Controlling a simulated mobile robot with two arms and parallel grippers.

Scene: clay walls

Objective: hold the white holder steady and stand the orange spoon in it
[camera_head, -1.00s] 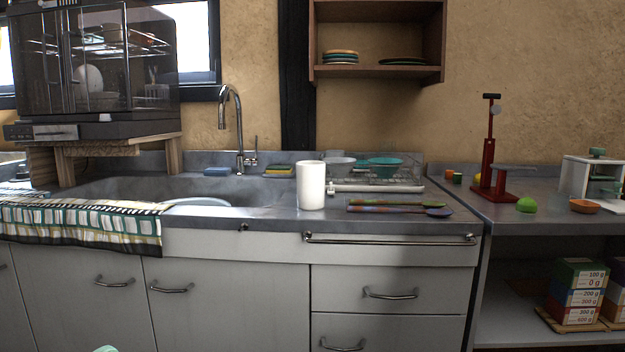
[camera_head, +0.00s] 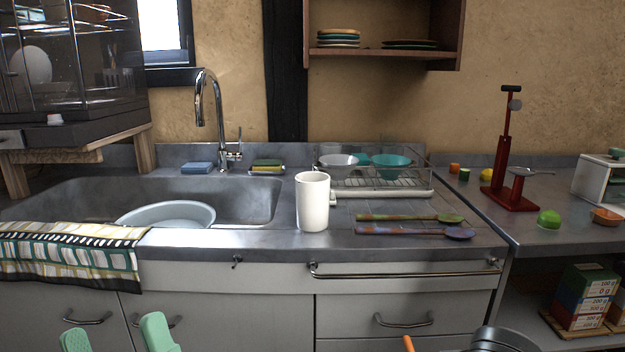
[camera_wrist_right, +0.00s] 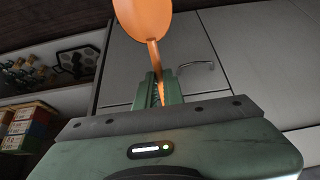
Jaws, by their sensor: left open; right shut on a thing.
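The white holder (camera_head: 312,203) is an upright white cup on the grey counter, right of the sink. My left gripper (camera_head: 118,338) shows two green fingers at the bottom left of the head view. It is open, empty and apart from the holder, in front of the cabinet. In the right wrist view my right gripper (camera_wrist_right: 160,88) is shut on the orange spoon (camera_wrist_right: 147,18) by its handle, with the bowl pointing up in that picture. In the head view only a thin orange piece of the spoon (camera_head: 408,343) shows at the bottom edge.
Two painted spoons, one with a green bowl (camera_head: 450,218) and one purple (camera_head: 458,233), lie right of the holder. A dish rack (camera_head: 375,182) with bowls stands behind. The sink (camera_head: 255,205) is left, with a towel (camera_head: 65,255) over its front.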

